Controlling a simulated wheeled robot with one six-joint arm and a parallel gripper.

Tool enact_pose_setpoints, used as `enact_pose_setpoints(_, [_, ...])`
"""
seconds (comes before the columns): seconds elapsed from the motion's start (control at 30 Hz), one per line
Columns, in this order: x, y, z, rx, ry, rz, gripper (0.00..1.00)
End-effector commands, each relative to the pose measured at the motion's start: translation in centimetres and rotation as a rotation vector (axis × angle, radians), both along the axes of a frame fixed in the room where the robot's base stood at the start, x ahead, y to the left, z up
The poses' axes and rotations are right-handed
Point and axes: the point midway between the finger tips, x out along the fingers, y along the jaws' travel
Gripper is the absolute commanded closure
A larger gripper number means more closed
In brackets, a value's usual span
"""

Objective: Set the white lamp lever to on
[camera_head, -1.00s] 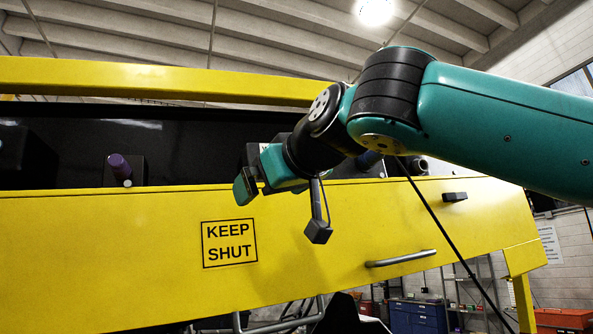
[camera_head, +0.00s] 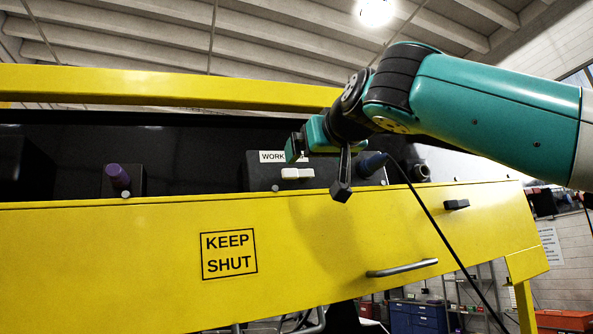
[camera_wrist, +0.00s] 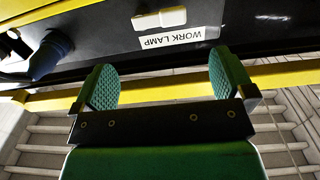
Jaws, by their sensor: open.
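The white lamp lever (camera_head: 297,173) sits on a dark box below a white label that reads WORK in the head view, its right part hidden by my arm. In the wrist view the white lever (camera_wrist: 160,19) shows above the upside-down label WORK LAMP (camera_wrist: 172,38). The lever lies sideways along the box. My gripper (camera_head: 300,146) is open and empty, in front of and a little above the lever. In the wrist view my gripper's two green ribbed pads (camera_wrist: 165,88) are spread apart, and the lever lies beyond them, untouched.
A purple knob (camera_head: 117,177) stands to the left and a dark blue knob (camera_head: 372,164) to the right of the lever. A yellow panel (camera_head: 130,250) marked KEEP SHUT runs below, with a metal handle (camera_head: 402,268). A yellow rail (camera_head: 150,88) runs above.

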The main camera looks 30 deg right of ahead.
Motion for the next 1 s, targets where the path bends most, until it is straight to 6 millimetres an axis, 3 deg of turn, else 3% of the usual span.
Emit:
enact_pose_setpoints(0.3, [7.0, -1.5, 0.4, 0.000, 0.004, -0.004, 0.00])
enact_pose_setpoints(0.5, [10.1, -2.1, 0.3, 0.001, 0.000, -0.002, 0.00])
enact_pose_setpoints(0.7, [11.3, -2.3, 0.1, 0.001, -0.002, 0.000, 0.00])
enact_pose_setpoints(0.97, [11.4, -2.3, 0.0, 0.001, -0.002, 0.000, 0.00])
enact_pose_setpoints(1.0, [11.4, -2.3, 0.0, 0.001, -0.002, 0.000, 0.07])
